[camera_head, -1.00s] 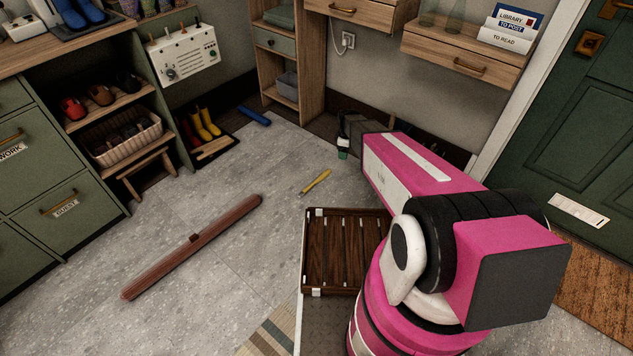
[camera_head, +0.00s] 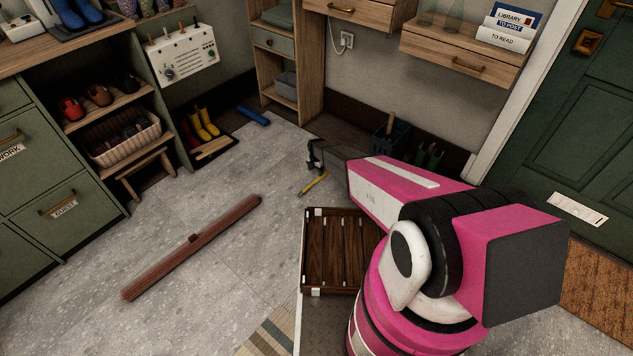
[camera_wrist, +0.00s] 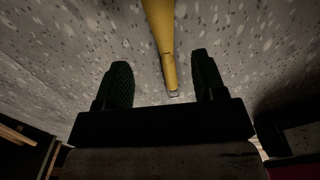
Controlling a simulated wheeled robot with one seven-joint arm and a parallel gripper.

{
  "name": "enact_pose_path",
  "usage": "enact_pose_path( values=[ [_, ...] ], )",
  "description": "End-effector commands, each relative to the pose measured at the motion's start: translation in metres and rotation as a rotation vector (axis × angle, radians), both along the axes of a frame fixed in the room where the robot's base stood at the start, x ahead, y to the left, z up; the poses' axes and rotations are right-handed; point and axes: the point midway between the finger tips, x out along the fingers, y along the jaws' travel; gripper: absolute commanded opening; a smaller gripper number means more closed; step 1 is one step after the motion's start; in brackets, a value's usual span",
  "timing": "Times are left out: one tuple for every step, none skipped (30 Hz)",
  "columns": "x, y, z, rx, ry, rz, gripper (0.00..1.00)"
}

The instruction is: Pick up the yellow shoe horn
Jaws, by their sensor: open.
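The yellow shoe horn (camera_head: 313,185) lies on the grey floor in the middle of the head view, partly hidden by my gripper. In the wrist view the yellow shoe horn (camera_wrist: 163,40) runs down from the top edge, its near end lying between the lines of my two fingers. My gripper (camera_wrist: 159,82) is open, with one dark finger on each side of the shoe horn's near end and nothing held. In the head view my gripper (camera_head: 316,165) is above the far end of the shoe horn. I cannot tell the exact height between them.
A long reddish-brown bar (camera_head: 195,247) lies on the floor at left. A dark slatted wooden tray (camera_head: 335,285) is beside my arm. A blue roll (camera_head: 254,116) lies near the shelves. Dark bins (camera_head: 392,135) stand by the wall. The floor around the shoe horn is clear.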

Motion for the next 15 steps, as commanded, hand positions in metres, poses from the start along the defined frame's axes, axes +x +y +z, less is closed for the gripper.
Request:
enact_pose_path(
  values=[
    [0.002, 0.000, -0.009, -0.001, 0.001, -0.001, 0.64],
    [0.002, 0.000, -0.012, 0.000, 0.000, -0.001, 0.64],
    [0.001, 0.000, -0.015, 0.000, 0.000, -0.001, 0.64],
    [0.001, 0.000, -0.017, 0.000, 0.000, -0.001, 0.64],
    [0.001, 0.000, -0.018, 0.000, 0.000, -0.001, 0.64],
    [0.001, 0.000, -0.019, 0.001, -0.001, -0.001, 0.64],
    [0.001, 0.000, -0.021, 0.001, -0.001, -0.001, 0.64],
    [0.000, -0.001, -0.023, 0.001, -0.001, -0.002, 0.64],
    [0.000, -0.001, -0.026, 0.000, 0.000, -0.002, 0.64],
    [0.000, -0.001, -0.030, 0.000, 0.000, -0.002, 0.64],
    [0.000, -0.002, -0.034, 0.000, 0.000, -0.002, 0.64],
    [0.000, -0.002, -0.039, 0.000, 0.000, -0.002, 0.64],
    [-0.001, -0.003, -0.044, 0.000, 0.001, -0.002, 0.64],
    [-0.001, -0.003, -0.048, 0.000, 0.001, -0.002, 0.64],
    [-0.001, -0.003, -0.054, 0.000, 0.001, -0.002, 0.64]
  ],
)
